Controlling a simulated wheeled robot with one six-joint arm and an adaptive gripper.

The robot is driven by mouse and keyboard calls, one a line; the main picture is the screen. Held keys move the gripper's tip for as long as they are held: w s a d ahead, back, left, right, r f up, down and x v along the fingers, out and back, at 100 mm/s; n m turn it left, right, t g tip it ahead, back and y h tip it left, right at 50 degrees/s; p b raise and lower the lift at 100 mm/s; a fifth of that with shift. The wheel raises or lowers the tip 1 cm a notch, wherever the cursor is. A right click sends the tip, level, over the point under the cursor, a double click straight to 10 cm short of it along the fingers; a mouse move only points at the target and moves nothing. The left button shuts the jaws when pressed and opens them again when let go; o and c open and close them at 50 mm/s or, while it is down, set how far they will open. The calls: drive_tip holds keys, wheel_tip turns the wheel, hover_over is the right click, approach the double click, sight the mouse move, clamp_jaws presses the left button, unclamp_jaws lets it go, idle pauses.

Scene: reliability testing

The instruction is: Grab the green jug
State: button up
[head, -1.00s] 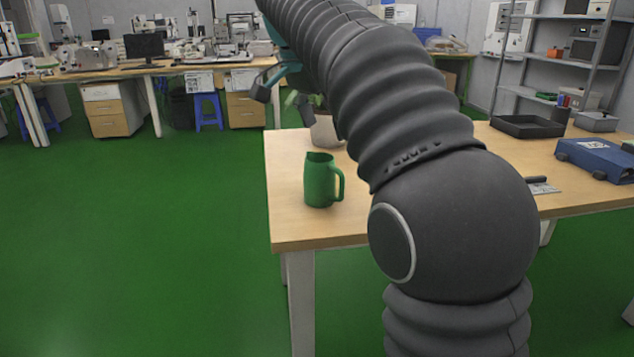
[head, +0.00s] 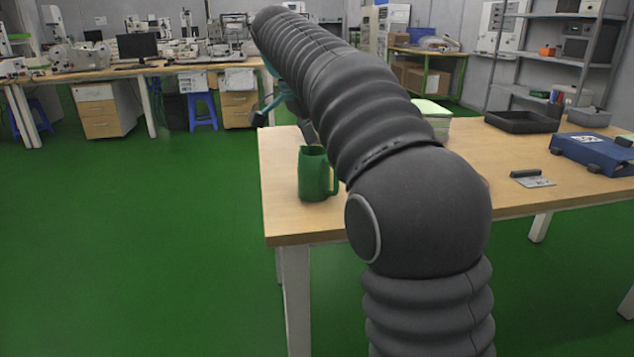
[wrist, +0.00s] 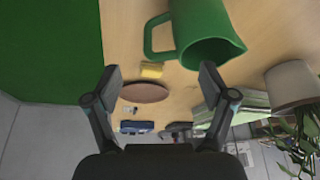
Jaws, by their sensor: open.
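The green jug (head: 314,174) stands upright near the left end of the wooden table (head: 283,224), its handle on the right side. In the wrist view the jug (wrist: 205,35) shows at the top, beyond and to the right of my fingertips, with its handle on the left. My gripper (wrist: 160,80) is open with nothing between its fingers, and it is apart from the jug. In the head view the gripper (head: 282,115) is partly hidden by my arm, just behind and above the jug.
The wrist view shows a potted plant (wrist: 292,85) close on the right, a brown round thing (wrist: 144,92) and a small yellow object (wrist: 151,70). A paper stack (head: 432,112), a dark tray (head: 522,121) and a blue case (head: 597,155) stand further right. Green floor lies open on the left.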

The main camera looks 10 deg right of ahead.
sight(320, 177)
drive_tip(key=shift+b+x, duration=0.5)
drive_tip(key=shift+x, duration=2.15)
drive_tip(key=shift+w+r, duration=0.1)
drive_tip(key=shift+w, duration=0.1)
clamp_jaws()
